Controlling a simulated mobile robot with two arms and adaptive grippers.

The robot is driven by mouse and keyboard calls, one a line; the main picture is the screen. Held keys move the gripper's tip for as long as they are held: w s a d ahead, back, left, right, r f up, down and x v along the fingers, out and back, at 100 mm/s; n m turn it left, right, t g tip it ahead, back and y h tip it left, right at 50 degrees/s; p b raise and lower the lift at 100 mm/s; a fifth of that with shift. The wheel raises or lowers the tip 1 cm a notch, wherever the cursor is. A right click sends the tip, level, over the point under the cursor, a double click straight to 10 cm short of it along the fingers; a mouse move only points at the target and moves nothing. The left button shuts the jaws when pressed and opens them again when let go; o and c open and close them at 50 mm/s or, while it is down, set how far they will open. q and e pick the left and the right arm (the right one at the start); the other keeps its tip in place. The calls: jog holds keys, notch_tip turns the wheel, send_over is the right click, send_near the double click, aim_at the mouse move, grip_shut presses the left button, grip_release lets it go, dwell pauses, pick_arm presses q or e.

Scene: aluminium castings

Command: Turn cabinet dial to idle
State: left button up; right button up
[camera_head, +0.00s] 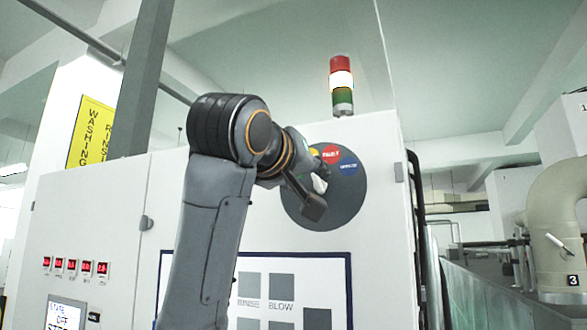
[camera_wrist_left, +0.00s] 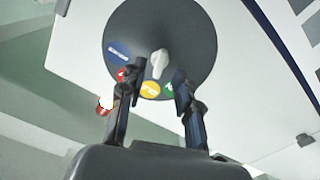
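The cabinet dial is a round dark grey plate (camera_head: 345,205) on the white cabinet front, seen in the head view; it also fills the top of the left wrist view (camera_wrist_left: 195,35). A white knob (camera_wrist_left: 159,62) stands at its middle. Blue (camera_wrist_left: 119,51), red (camera_wrist_left: 127,74), yellow (camera_wrist_left: 151,89) and green (camera_wrist_left: 172,89) labels lie along one side of the plate; their words are too small to read surely. My left gripper (camera_wrist_left: 159,74) is open at the dial, one finger on each side of the knob with visible gaps. My right gripper is out of view.
A red, white and green signal lamp (camera_head: 342,84) stands on top. A large beige pipe (camera_head: 555,225) is at the right.

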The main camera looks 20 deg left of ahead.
pick_arm(q)
jog(key=s, duration=0.9)
jog(key=shift+s+a, duration=0.15)
jog(key=shift+s, duration=0.05)
